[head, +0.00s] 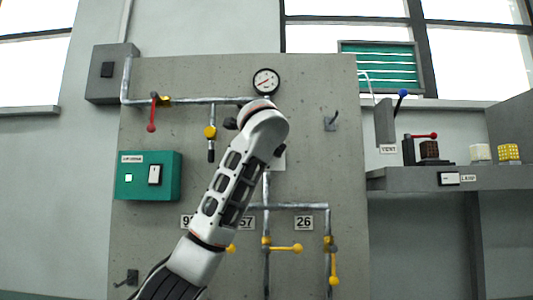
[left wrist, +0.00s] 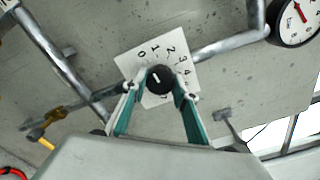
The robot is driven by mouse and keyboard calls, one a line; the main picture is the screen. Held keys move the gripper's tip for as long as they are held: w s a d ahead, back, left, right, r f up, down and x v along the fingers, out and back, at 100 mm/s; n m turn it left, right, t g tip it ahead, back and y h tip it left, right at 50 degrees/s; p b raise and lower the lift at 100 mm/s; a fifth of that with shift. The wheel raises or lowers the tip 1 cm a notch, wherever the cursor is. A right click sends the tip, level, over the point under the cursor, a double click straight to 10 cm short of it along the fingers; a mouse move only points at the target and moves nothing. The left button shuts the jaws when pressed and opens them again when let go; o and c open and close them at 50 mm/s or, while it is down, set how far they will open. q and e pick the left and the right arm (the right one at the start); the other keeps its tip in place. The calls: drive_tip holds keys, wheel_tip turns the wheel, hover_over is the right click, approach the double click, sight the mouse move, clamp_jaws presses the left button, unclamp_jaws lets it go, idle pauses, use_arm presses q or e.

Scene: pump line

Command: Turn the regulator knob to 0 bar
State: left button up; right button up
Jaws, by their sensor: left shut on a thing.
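The regulator knob (left wrist: 158,76) is round and black with a short white mark. It sits on a white, tilted-looking dial plate (left wrist: 133,62) with numbers from 0 upward in the left wrist view. I cannot tell exactly which number the mark points at. My left gripper (left wrist: 161,90) has its teal fingers on both sides of the knob and is shut on it. In the head view my left arm covers the knob and the gripper. A round pressure gauge (head: 266,82) is above; it also shows in the left wrist view (left wrist: 293,20) with a red needle.
Grey pipes (head: 195,101) run over the concrete panel (head: 330,75). A red-handled valve (head: 152,115), yellow-handled valves (head: 285,248) and a hook (head: 331,122) stick out. A green box (head: 149,176) is at left. A shelf (head: 420,181) with small items is at right.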

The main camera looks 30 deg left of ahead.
use_arm(q)
drive_tip(key=shift+n, duration=0.9)
drive_tip(key=o, duration=1.1)
drive_tip(key=shift+s+a, duration=0.1)
drive_tip(key=v, duration=1.2)
